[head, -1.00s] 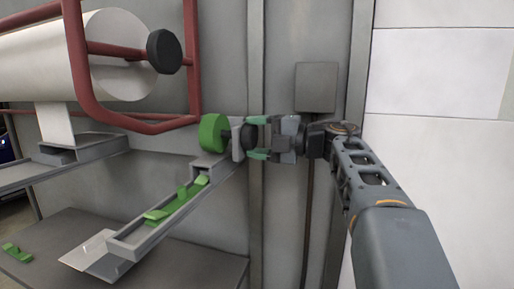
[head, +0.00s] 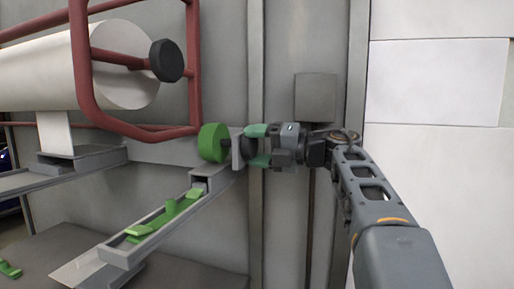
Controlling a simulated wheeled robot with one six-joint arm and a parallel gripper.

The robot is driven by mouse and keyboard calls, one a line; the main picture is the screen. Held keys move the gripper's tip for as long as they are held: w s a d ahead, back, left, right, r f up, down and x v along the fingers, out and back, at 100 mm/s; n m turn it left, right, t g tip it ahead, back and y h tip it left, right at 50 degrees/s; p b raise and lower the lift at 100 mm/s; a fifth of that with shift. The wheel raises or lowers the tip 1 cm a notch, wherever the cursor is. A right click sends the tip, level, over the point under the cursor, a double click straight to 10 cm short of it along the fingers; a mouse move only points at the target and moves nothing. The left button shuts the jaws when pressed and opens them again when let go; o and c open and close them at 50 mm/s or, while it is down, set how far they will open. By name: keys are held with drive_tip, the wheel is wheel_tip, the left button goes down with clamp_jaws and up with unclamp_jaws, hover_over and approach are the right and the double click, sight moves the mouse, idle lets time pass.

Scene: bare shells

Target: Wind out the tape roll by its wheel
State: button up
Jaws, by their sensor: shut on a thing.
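The green tape roll (head: 213,143) sits on a short dark shaft at the top of a sloping grey channel (head: 120,250). A grey bracket (head: 236,150) stands just right of the roll. The dark wheel (head: 249,147) is on the bracket's right side, partly hidden by my fingers. My gripper (head: 257,146) comes in from the right and is shut on this wheel with its green-tipped fingers. Green tape pieces (head: 168,216) with raised bits lie along the channel.
A large white roll (head: 90,65) with a black knob (head: 166,60) hangs in a red tube frame (head: 193,90) at upper left. A grey box (head: 316,97) is on the wall above my wrist. A loose green piece (head: 9,270) lies at lower left.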

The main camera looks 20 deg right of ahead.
drive_tip(key=o, duration=0.9)
drive_tip(key=b+v, duration=0.1)
drive_tip(key=v, duration=1.3)
